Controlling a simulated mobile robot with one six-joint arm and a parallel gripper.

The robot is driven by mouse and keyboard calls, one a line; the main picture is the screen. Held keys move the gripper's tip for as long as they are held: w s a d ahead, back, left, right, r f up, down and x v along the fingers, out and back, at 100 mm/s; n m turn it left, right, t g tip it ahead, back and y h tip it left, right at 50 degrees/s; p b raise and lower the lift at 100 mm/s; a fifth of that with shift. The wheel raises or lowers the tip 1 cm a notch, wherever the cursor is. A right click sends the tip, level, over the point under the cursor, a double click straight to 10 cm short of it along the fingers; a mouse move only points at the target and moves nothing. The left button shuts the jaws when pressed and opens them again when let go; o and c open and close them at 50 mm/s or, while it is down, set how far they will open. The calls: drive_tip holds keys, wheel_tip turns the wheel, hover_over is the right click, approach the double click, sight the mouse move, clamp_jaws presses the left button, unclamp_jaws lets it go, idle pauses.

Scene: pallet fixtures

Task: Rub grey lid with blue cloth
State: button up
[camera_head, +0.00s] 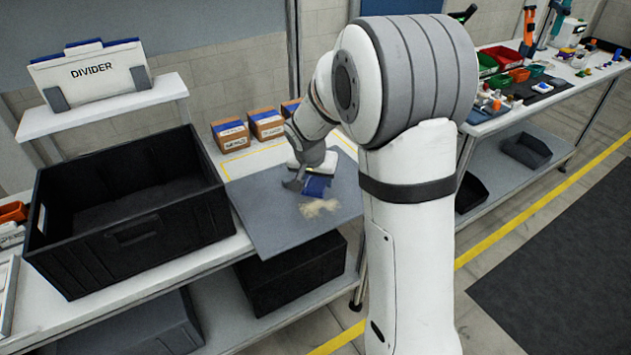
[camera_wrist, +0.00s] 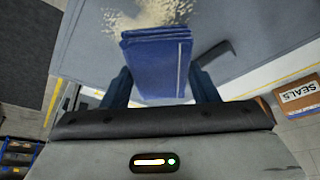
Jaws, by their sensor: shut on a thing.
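The grey lid (camera_head: 265,213) lies flat on the workbench to the right of a large black crate. A pale beige patch of dust-like material (camera_head: 319,208) is on the lid. My gripper (camera_head: 306,182) is over the lid, just behind the patch, and is shut on the folded blue cloth (camera_head: 316,187). In the wrist view the blue cloth (camera_wrist: 156,62) sits between the two fingers, with the beige patch (camera_wrist: 150,14) right beyond it on the lid (camera_wrist: 230,22). I cannot tell whether the cloth touches the lid.
The black crate (camera_head: 60,262) stands left of the lid. Several cardboard boxes (camera_head: 231,136) stand behind it; a SEALS box (camera_wrist: 298,95) shows in the wrist view. A DIVIDER panel (camera_head: 92,72) rests on a raised shelf. My arm covers the lid's right side in the head view.

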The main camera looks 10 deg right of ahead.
drive_tip(key=shift+r+p, duration=0.55)
drive_tip(key=shift+r, duration=0.8)
